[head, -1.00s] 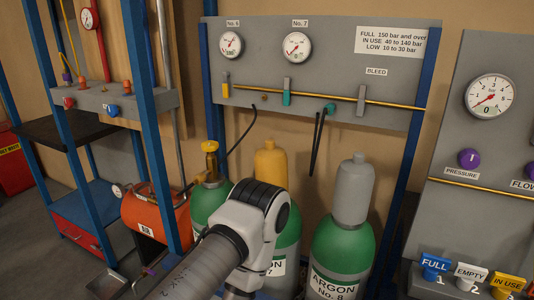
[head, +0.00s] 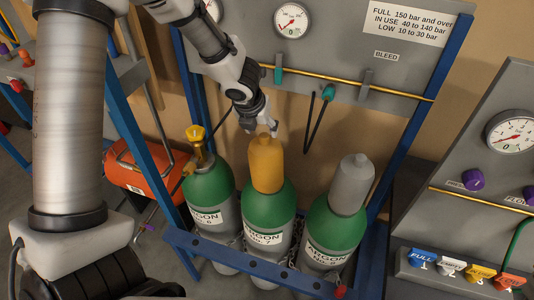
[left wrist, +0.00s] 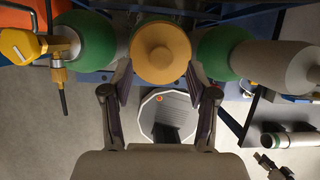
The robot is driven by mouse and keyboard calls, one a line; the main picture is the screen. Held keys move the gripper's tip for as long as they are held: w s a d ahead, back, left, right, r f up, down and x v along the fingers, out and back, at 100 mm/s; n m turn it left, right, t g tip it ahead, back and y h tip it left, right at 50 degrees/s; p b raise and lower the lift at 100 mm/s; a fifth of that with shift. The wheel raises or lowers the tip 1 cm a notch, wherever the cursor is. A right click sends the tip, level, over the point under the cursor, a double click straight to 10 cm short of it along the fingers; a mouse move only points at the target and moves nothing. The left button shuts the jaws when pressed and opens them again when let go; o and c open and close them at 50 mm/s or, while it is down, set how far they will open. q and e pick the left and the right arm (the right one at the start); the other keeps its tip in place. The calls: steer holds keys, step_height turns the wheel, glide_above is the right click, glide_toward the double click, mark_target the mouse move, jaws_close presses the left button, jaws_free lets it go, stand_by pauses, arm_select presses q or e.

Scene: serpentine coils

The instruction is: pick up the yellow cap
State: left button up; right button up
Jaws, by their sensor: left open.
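The yellow cap (head: 267,163) sits upright on top of the middle green cylinder (head: 268,210), marked ARGON No. 7. My left gripper (head: 262,127) is just above and behind the cap in the head view, pointing down at it. In the left wrist view the cap (left wrist: 160,53) shows from above as a round yellow top, beyond and between the open fingers of my left gripper (left wrist: 161,82). Nothing is between the fingertips. I cannot tell whether a finger touches the cap. My right gripper is not in view.
A cylinder with a yellow valve (head: 197,145) stands left, and one with a grey cap (head: 350,185) stands right. A blue rack rail (head: 250,268) runs in front. The grey gauge panel (head: 335,60) with a brass pipe (head: 350,83) and hanging black hoses is behind.

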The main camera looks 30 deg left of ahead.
arm_select(q)
steer(key=b+x, duration=0.1)
steer(key=x, duration=0.4)
steer(key=shift+d+r, duration=0.1)
steer(key=shift+s, duration=0.15)
steer(key=shift+c, duration=1.4)
jaws_close()
steer(key=shift+r, duration=0.15)
step_height(320, 180, up, 9)
steer(key=p, duration=0.6)
steer(key=shift+p, duration=0.3)
step_height(320, 180, up, 8)
glide_above(264, 136)
steer(key=shift+w+d+f+y, duration=0.1)
steer(key=shift+w+d+y, duration=0.1)
steer(key=shift+d, duration=0.2)
steer(key=shift+w+d+f+y, duration=0.1)
steer(key=shift+w+d, duration=0.05)
steer(key=shift+d, duration=0.25)
